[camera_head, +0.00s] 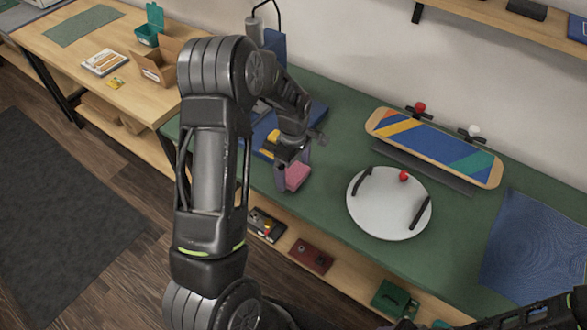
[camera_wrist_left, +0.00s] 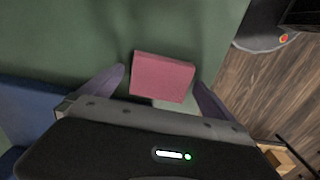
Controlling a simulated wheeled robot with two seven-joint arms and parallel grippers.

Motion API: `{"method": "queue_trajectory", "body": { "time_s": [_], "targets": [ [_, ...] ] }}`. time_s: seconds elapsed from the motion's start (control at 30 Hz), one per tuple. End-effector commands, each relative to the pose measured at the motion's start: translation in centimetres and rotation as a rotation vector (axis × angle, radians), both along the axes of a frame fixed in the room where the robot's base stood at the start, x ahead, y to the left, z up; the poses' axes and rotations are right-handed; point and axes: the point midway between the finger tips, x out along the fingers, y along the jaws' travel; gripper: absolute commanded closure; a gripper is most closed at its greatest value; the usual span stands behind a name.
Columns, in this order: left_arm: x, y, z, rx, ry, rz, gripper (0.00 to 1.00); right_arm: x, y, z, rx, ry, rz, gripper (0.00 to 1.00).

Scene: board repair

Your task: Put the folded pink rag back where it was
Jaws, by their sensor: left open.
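The folded pink rag (camera_head: 297,177) lies on the green table top (camera_head: 340,205) near its front edge, just below my left gripper (camera_head: 292,163). In the left wrist view the rag (camera_wrist_left: 162,77) is a pink block between the two spread fingertips of my left gripper (camera_wrist_left: 160,84). A gap shows on each side of it, so the jaws are open and not closed on it. My left arm hides part of the table to the left. My right gripper is not clearly seen; only dark parts of my right arm show at the bottom right.
A white round turntable (camera_head: 385,215) with black clamps stands right of the rag. A striped skateboard deck (camera_head: 432,147) is behind it. A blue mat (camera_head: 535,250) lies at the right. A shelf below holds a dark red box (camera_head: 311,256). Green table is clear between rag and turntable.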

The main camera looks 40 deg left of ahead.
Motion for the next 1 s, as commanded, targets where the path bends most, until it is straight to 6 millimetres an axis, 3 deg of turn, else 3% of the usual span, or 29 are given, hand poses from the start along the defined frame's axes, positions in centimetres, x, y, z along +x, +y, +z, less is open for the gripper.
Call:
{"method": "queue_trajectory", "body": {
  "time_s": [0.33, 0.8, 1.0],
  "targets": [
    [0.1, 0.0, 1.7, 0.001, -0.003, 0.000, 0.00, 0.0, 0.0, -0.1, 0.000, 0.000, 0.000, 0.64],
    [0.1, 0.0, 10.7, 0.000, -0.005, 0.000, 0.00, 0.2, 0.1, -1.3, 0.003, -0.005, 0.001, 0.64],
    [0.0, 0.0, 12.3, 0.000, -0.001, 0.001, 0.00, 0.2, 0.1, -1.4, 0.004, -0.006, 0.001, 0.64]
  ]
}}
